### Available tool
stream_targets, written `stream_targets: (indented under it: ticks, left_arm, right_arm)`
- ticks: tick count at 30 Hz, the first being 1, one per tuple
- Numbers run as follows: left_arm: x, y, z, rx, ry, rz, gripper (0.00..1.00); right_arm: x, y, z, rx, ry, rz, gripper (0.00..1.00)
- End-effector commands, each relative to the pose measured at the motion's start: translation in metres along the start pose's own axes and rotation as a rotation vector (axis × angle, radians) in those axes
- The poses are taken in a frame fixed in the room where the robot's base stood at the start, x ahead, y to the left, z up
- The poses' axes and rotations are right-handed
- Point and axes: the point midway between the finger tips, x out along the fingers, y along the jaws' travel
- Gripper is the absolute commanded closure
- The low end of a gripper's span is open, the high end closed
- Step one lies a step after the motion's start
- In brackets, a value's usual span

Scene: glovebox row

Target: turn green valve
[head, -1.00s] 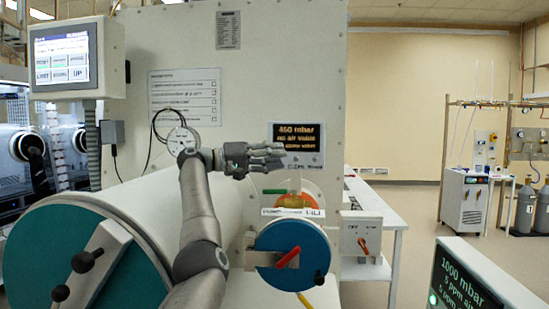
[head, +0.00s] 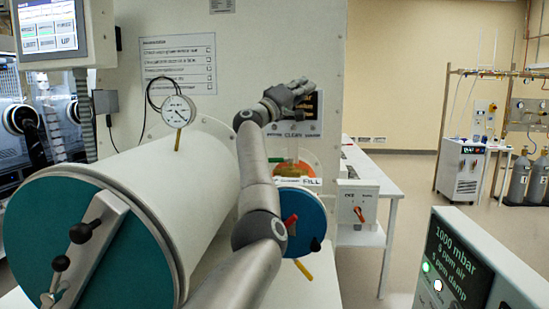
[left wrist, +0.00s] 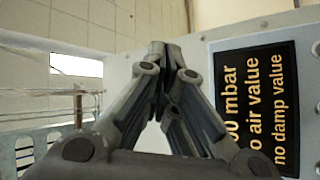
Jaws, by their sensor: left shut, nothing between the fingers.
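My left gripper (head: 303,88) is raised in front of the glovebox wall, by the dark display. Its fingers are shut and empty. The left wrist view shows the fingertips (left wrist: 158,52) together, with the display (left wrist: 258,105) behind and to the right. A small green bar, apparently the green valve's handle (head: 277,160), shows below the gripper at an orange disc (head: 303,170). My forearm passes close to its left and may hide part of it. The gripper is above the valve and apart from it. My right gripper is not in view.
A large teal door (head: 130,265) with black knobs is at left. A gauge (head: 178,110) stands on the white cylinder. A console (head: 490,265) is at front right; floor beyond is open.

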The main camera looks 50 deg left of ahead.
Motion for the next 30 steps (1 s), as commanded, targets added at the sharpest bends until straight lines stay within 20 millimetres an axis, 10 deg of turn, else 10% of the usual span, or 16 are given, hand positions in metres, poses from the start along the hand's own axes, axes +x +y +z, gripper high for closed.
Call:
stream_targets:
  ticks: [6,13,20,30]
  left_arm:
    - [0.032,0.024,-0.007,0.006,0.368,-0.022,1.00]
    - [0.016,0.023,0.000,-0.022,0.740,-0.159,1.00]
    - [-0.038,0.006,0.040,-0.065,1.067,-0.411,1.00]
    - [-0.152,-0.006,0.145,-0.092,1.401,-0.897,1.00]
  right_arm:
    - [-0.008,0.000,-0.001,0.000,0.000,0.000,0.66]
    - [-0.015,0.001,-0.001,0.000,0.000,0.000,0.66]
    - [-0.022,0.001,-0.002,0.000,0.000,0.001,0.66]
    - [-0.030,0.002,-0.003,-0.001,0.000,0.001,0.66]
